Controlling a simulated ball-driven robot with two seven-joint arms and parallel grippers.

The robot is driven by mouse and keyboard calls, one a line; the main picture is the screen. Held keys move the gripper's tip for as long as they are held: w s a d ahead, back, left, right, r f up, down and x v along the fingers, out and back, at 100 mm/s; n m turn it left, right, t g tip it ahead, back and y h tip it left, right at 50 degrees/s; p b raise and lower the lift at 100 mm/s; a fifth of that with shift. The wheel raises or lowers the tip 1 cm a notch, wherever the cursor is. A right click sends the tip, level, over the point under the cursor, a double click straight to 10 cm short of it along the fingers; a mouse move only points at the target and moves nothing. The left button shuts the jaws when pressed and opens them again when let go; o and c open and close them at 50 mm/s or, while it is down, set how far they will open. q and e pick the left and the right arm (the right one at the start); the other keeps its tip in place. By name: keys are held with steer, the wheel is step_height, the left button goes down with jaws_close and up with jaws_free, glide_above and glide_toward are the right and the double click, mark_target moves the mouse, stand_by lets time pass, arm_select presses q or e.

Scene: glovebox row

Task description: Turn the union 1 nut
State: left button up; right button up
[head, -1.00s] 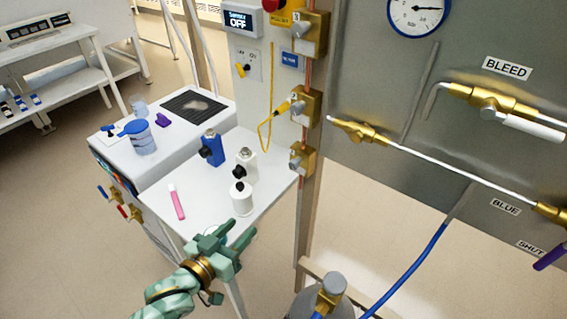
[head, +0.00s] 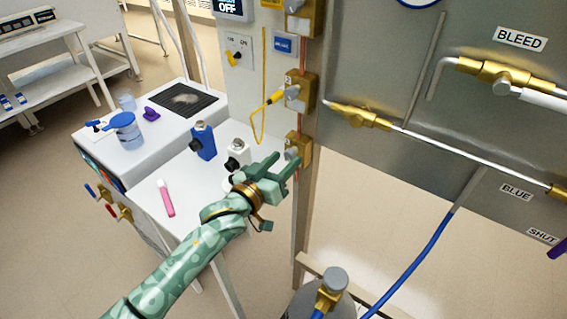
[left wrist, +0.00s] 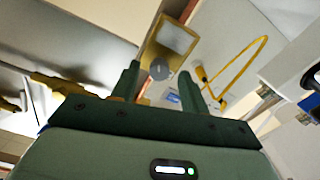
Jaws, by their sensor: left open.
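My left gripper (head: 286,164) is open and empty, its fingers pointing at the lowest brass block (head: 302,149) on the post. That block carries a grey round knob and is partly covered by the fingers; I cannot read a number on it. In the left wrist view a brass block (left wrist: 179,40) with a grey knob (left wrist: 159,69) shows beyond the open fingers (left wrist: 160,84), apart from them. A brass fitting (head: 357,117) joins the white tube on the metal panel; no label marks either as union 1. My right gripper is not in view.
The metal panel (head: 400,60) stands right of the post. The middle brass block (head: 300,90) has a yellow cord (head: 263,100) beside it. A gas cylinder (head: 325,300) is below the panel.

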arm_select(q)
steer(key=shift+w+d, duration=0.15)
steer(key=shift+w, duration=0.1)
jaws_close()
steer(key=shift+r+m+p, duration=0.15)
steer(key=shift+m+p, duration=0.75)
steer(key=shift+m, duration=0.3)
steer(key=shift+m+p, duration=0.75)
steer(key=shift+m, duration=0.95)
